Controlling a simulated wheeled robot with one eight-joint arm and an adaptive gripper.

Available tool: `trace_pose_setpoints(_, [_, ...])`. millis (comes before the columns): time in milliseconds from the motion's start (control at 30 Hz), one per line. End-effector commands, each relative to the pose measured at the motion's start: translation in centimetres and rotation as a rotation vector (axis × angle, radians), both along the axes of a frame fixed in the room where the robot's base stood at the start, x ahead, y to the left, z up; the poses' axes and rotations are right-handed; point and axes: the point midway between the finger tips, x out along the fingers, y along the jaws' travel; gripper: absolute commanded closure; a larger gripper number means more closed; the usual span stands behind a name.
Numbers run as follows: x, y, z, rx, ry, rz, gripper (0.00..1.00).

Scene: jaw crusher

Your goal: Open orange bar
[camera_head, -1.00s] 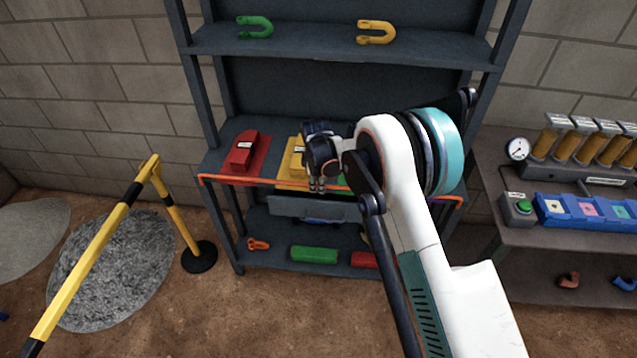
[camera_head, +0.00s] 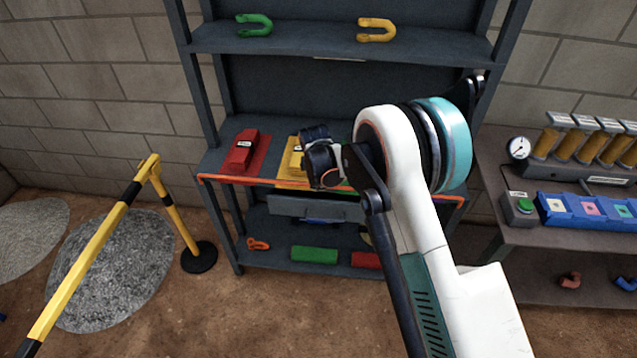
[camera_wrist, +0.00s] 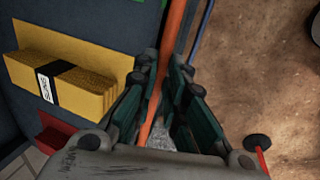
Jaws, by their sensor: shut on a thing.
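The orange bar (camera_head: 240,181) runs level across the front edge of the shelf unit's middle shelf. In the wrist view the orange bar (camera_wrist: 174,40) passes between the two dark green fingers of my gripper (camera_wrist: 165,82). The fingers are closed around it on both sides. In the head view my gripper (camera_head: 322,165) is at the middle of the bar, in front of the yellow block. My wrist and arm hide the fingertips and part of the bar there.
A red block (camera_head: 243,152) and a yellow block (camera_head: 296,160) sit on the shelf behind the bar. A drawer (camera_head: 290,206) hangs below. A yellow-black barrier (camera_head: 95,250) stands left; a bench with a green button (camera_head: 524,206) is right.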

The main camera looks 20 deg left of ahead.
Motion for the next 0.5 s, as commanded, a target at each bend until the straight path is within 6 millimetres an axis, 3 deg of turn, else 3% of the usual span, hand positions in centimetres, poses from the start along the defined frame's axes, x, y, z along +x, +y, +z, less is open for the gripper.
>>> trace_pose_setpoints(500, [-3.4,-0.7,-2.1,0.106,-0.436,0.005,1.00])
